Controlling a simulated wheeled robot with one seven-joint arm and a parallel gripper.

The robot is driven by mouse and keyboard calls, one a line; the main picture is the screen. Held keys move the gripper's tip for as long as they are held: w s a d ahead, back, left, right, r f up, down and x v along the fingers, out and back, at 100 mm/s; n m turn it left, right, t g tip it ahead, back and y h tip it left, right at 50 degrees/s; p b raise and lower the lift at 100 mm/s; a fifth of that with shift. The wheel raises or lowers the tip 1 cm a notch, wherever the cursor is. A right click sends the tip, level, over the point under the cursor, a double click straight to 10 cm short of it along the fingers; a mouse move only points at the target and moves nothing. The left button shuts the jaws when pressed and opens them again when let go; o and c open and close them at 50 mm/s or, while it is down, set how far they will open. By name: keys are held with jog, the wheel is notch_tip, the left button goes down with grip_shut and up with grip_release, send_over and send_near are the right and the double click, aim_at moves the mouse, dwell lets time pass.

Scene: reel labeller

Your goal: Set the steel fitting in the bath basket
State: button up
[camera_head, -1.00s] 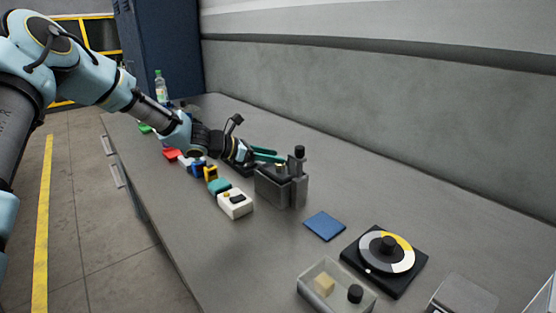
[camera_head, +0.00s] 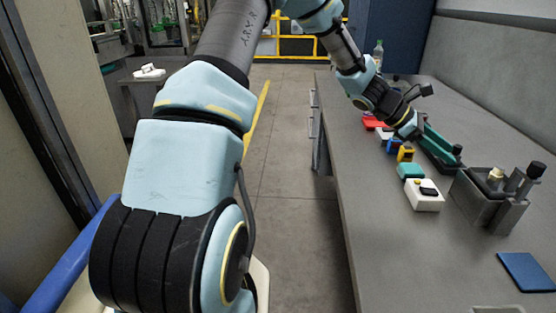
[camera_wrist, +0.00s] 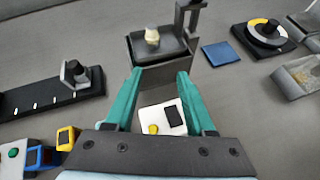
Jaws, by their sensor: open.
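A small pale, cream-looking piece (camera_wrist: 152,36), which may be the steel fitting, stands upright in the shallow dark tray (camera_wrist: 172,48) on top of a grey box. The tray may be the bath basket. The piece also shows on the box in the head view (camera_head: 496,174). My gripper (camera_wrist: 160,72) has two teal fingers, spread apart with nothing between the tips. The tips point toward the box's near face; contact cannot be told. In the head view my gripper (camera_head: 442,143) is left of the box, above the bench.
A white box (camera_wrist: 162,117) with a yellow button lies below my fingers. A black rail (camera_wrist: 40,98) with a knobbed block is at left. A blue mat (camera_wrist: 222,53) and a round dial (camera_wrist: 267,30) are at right. Open bench lies between.

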jog(key=a+f+m+t+y, duration=0.1)
jog(key=a+f+m+y, duration=0.15)
jog(key=a, duration=0.85)
jog(key=a+f+m+t+y, duration=0.15)
jog(key=a+m+y, duration=0.25)
jog(key=a, duration=0.6)
jog(key=s+a+r+m+t+y, duration=0.1)
jog(key=s+a+m+y, duration=0.1)
jog(key=a, duration=1)
jog(key=s+a+r+m+t+y, duration=0.1)
jog(key=a+m, duration=0.4)
jog(key=a, duration=0.7)
jog(key=s+t+y, duration=0.1)
jog(key=s+y, duration=0.1)
jog(key=shift+s+r, duration=0.35)
